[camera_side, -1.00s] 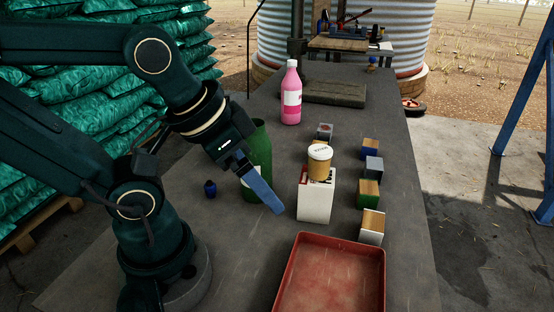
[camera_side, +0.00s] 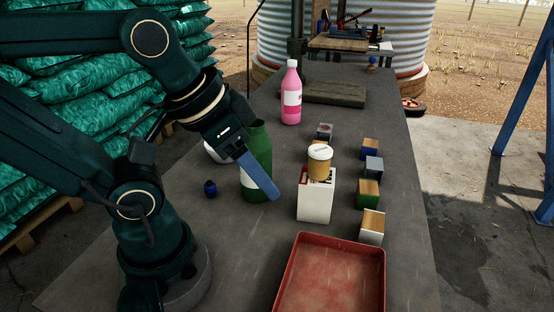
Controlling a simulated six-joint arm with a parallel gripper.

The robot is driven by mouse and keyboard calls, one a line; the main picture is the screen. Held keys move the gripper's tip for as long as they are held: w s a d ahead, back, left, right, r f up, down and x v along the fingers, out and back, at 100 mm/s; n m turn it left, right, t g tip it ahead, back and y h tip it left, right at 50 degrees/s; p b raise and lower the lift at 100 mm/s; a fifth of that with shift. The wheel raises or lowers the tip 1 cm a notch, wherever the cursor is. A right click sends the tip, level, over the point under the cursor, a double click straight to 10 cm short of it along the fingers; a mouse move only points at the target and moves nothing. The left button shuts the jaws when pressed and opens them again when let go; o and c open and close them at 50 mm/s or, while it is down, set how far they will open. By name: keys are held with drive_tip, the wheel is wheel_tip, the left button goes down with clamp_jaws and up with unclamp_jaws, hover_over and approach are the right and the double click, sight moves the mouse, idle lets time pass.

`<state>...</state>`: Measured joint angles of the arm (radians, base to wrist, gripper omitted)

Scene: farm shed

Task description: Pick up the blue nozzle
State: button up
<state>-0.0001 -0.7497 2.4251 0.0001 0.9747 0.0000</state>
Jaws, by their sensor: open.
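A small dark blue piece, which looks like the blue nozzle (camera_side: 210,188), stands on the dark table, left of a green bottle. My gripper (camera_side: 272,196) hangs above the table to the right of the nozzle and in front of the green bottle (camera_side: 257,145). Its long blue finger points down and to the right, clear of the nozzle. Only one finger shows clearly; the other is hidden behind it. I see nothing held in it. The nozzle is uncovered in this view.
A white box (camera_side: 316,202) with a lidded tan cup (camera_side: 319,165) on it stands right of my gripper. Several small blocks line the right side. A red tray (camera_side: 378,280) lies in front. A pink bottle (camera_side: 291,95) stands farther back. A white object (camera_side: 214,152) is partly hidden.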

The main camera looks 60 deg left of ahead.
wheel_tip(320, 180, up, 3)
drive_tip(key=m+g+y, duration=1)
drive_tip(key=m+y, duration=0.3)
drive_tip(key=m, duration=0.2)
hover_over(210, 182)
drive_tip(key=d, duration=0.1)
drive_tip(key=shift+n, duration=0.3)
drive_tip(key=f, duration=1.8)
drive_tip(key=shift+w+d+f, duration=0.15)
drive_tip(key=shift+w+d, duration=0.05)
drive_tip(key=shift+x, duration=2.5)
drive_tip(key=shift+f, duration=0.1)
clamp_jaws()
